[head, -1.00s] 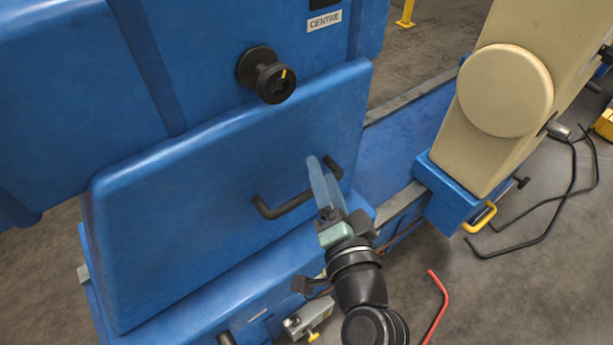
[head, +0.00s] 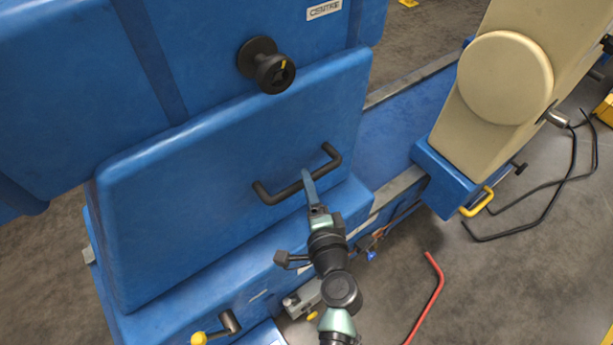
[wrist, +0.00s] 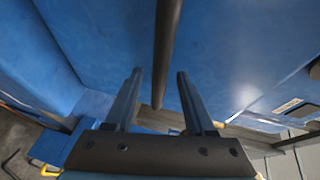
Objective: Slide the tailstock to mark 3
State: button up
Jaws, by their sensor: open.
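The large blue housing (head: 220,175), which looks like the tailstock, fills the left of the head view. It carries a round black knob (head: 268,66) and a black bar handle (head: 268,196) on its sloping face. My gripper (head: 307,176) is at the middle of this handle with its fingers open. In the wrist view the black bar (wrist: 166,45) lines up with the gap between my two fingers (wrist: 160,82). Whether the bar is inside the gap or just ahead of the tips is unclear. No numbered mark is readable.
A beige arm on a blue base (head: 445,175) with a yellow handle (head: 476,203) stands to the right along the rail (head: 400,187). A red bent bar (head: 432,290) and black cables (head: 540,215) lie on the floor. A yellow-knobbed lever (head: 200,338) is low in front.

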jog(key=shift+x, duration=1.25)
jog(key=shift+c, duration=0.3)
grip_shut()
jog(key=shift+d, duration=0.1)
